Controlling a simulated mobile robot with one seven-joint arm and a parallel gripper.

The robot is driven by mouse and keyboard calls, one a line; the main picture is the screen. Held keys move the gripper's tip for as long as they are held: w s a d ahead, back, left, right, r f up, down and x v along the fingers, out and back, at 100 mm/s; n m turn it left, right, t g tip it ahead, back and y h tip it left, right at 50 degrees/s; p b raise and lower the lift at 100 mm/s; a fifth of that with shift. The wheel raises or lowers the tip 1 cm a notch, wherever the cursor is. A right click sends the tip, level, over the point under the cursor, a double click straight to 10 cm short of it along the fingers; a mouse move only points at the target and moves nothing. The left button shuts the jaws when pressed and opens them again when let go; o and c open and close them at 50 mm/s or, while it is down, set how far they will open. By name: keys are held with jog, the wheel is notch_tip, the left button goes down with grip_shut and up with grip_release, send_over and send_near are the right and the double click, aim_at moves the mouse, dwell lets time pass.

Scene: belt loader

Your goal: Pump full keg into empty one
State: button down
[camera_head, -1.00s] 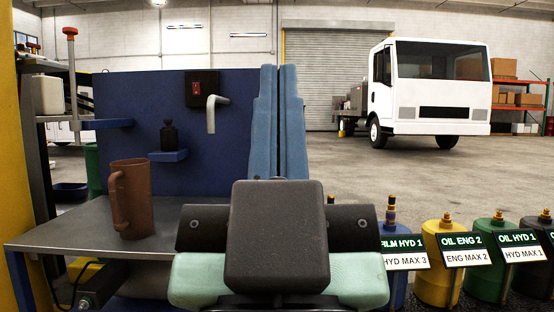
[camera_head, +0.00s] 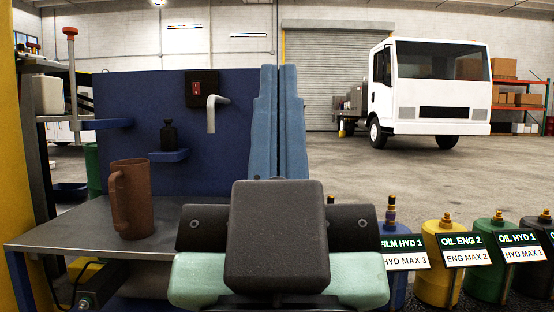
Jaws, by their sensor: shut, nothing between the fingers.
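Several kegs stand in a row at the lower right, partly cut off by the frame. A blue keg (camera_head: 398,292) has a sign reading "FILM HYD 1" and "HYD MAX 3". A yellow keg (camera_head: 434,288) has "OIL ENG 2" and "ENG MAX 2". A green keg (camera_head: 486,286) has "OIL HYD 1" and "HYD MAX 1". A dark keg (camera_head: 530,284) stands at the right edge. Their fill levels cannot be seen. A grey bent spout (camera_head: 211,114) sticks out from the blue panel beside a black box with a red switch (camera_head: 196,87). My gripper does not show.
A brown jug (camera_head: 133,200) stands on the grey metal table (camera_head: 70,235). A black bottle (camera_head: 168,136) sits on a small blue shelf. Parts of my own body fill the lower middle. A white truck (camera_head: 430,90) is parked behind; the floor before it is clear.

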notch_tip(320, 180, up, 32)
jog(key=p, duration=3.2)
jog(key=shift+w, duration=0.15)
